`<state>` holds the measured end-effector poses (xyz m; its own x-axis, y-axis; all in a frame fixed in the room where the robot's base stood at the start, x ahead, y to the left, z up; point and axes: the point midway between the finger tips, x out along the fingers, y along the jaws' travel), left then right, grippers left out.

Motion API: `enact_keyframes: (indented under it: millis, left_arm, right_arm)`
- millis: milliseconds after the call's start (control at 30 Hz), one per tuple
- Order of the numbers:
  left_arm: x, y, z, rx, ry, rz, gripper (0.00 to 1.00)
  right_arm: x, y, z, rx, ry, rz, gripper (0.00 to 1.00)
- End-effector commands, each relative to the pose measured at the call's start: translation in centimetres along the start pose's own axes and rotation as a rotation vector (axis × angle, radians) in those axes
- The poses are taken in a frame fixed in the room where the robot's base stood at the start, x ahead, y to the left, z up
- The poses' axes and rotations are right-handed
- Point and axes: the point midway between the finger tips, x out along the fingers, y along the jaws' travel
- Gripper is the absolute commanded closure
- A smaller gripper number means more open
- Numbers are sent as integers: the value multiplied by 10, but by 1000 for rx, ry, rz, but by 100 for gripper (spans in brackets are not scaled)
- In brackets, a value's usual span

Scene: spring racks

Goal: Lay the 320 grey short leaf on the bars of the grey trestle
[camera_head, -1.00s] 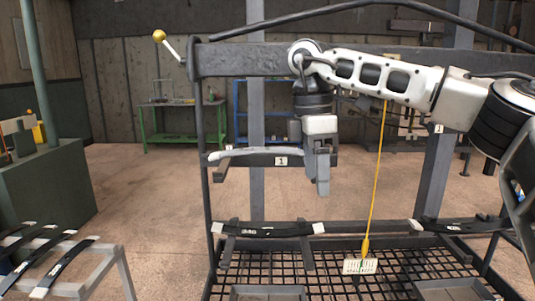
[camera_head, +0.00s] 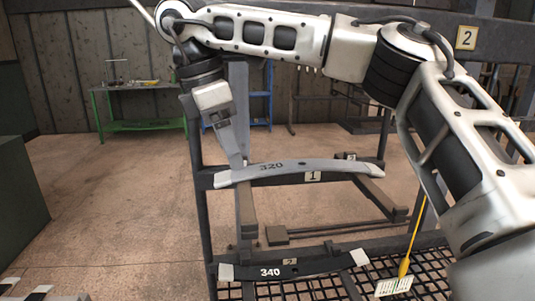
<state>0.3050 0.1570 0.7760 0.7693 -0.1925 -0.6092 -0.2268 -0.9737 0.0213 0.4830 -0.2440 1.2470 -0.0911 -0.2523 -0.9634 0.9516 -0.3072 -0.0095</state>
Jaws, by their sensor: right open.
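The grey short leaf (camera_head: 320,167), marked 320, lies across the bars of the rack level labelled 1, bowed upward with pale ends. My right gripper (camera_head: 236,163) is open and points down at the leaf's left part, with its tips at the leaf's upper edge. I cannot tell whether the fingers straddle the leaf or touch it. At the bottom left corner only small bits show, seemingly of the grey trestle (camera_head: 75,298) and pale leaf ends; its bars are mostly out of frame. My left gripper is not in view.
A black leaf marked 340 (camera_head: 315,267) lies on the lower level labelled 2. A white tag (camera_head: 393,286) hangs by a yellow cord over the mesh. A green table (camera_head: 140,125) stands at the back. The floor left of the rack is clear.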

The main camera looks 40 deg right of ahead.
Motion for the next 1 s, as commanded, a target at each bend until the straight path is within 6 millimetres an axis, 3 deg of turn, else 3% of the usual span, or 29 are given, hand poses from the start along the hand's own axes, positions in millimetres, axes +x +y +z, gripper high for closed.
enact_keyframes:
  millis: [167,433,800,1000]
  left_arm:
    - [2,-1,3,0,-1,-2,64]
    - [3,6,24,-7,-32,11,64]
    - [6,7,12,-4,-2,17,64]
    - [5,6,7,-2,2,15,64]
  right_arm:
    - [0,-1,4,-6,-7,9,30]
    - [9,0,31,-1,-6,7,30]
    - [22,0,86,-1,-3,5,30]
    - [27,0,102,-4,0,2,30]
